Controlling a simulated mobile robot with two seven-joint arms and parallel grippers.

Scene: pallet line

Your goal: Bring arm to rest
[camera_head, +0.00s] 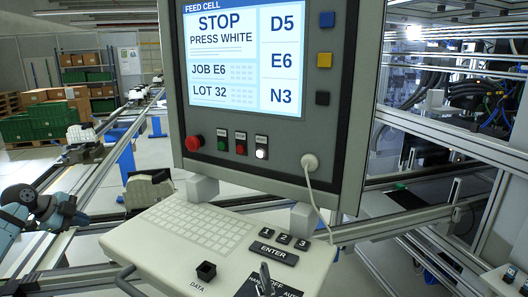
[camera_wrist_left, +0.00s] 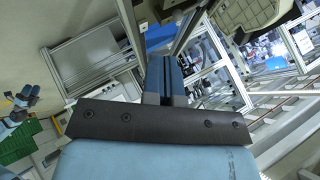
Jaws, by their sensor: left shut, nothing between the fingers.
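My left arm comes in at the left edge of the head view. Its dark left gripper (camera_head: 76,207) is shut and empty, apart from the control console and left of its keyboard (camera_head: 190,228). In the left wrist view the dark gripper body (camera_wrist_left: 150,122) crosses the picture, with the shut fingers (camera_wrist_left: 166,80) beyond it. The console screen (camera_head: 245,60) reads "STOP PRESS WHITE". Below it are a red mushroom button (camera_head: 194,143), green and red buttons, and a bright white button (camera_head: 261,154).
Metal rails (camera_head: 100,170) with pale workpieces (camera_head: 148,190) run behind my left gripper. Shelves with green crates (camera_head: 35,122) and cartons stand at the back left. A cable hangs from the console's right side. Machinery frames (camera_head: 440,155) fill the right side. Grey floor shows between the rails.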

